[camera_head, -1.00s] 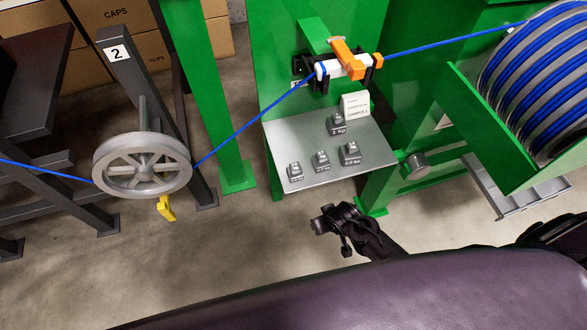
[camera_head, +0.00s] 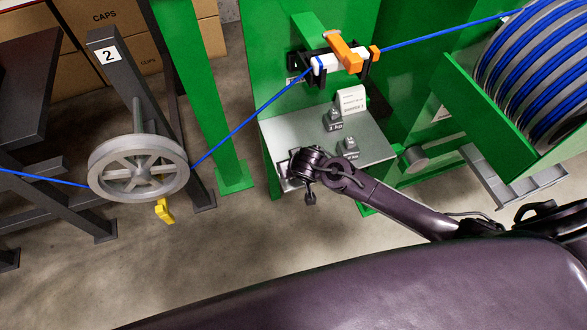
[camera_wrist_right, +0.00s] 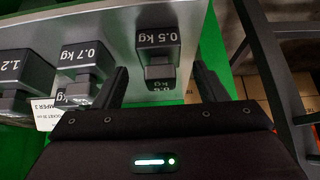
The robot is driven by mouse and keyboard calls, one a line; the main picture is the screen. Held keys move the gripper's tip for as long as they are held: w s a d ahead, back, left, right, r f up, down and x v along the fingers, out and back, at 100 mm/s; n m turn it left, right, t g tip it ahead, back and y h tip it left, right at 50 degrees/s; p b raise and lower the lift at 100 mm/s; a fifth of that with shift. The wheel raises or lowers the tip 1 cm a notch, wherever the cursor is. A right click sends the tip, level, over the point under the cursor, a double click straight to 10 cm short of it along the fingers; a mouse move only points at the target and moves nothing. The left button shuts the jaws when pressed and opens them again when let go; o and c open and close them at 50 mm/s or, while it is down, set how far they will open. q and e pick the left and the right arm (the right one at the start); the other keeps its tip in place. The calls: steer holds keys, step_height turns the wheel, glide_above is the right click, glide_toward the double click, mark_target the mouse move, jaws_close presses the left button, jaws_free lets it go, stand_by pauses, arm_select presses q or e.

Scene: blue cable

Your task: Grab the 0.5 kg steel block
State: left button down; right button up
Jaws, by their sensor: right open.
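The 0.5 kg steel block (camera_wrist_right: 158,42) is a dark grey weight with a white label, upside down in the wrist view. It sits on the grey metal shelf (camera_head: 376,152). My right gripper (camera_wrist_right: 163,82) is open, with one finger on each side of the block's near, narrower part. The fingers look apart from it; how deep the block sits between them is unclear. In the head view my right gripper (camera_head: 298,166) covers the shelf's front left part and hides this block. My left gripper is not in view.
The 0.7 kg block (camera_wrist_right: 82,60) and 1.2 kg block (camera_wrist_right: 24,72) stand beside it. Another weight (camera_head: 334,117) and a white card (camera_head: 351,101) are at the shelf's back. A blue cable (camera_head: 250,119) runs above, from the grey wheel (camera_head: 138,168) to the spool (camera_head: 545,85).

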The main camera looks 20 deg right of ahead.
steer(key=shift+w+f, duration=0.2)
steer(key=shift+f, duration=0.1)
steer(key=shift+c, duration=0.4)
steer(key=shift+r, duration=0.1)
jaws_close()
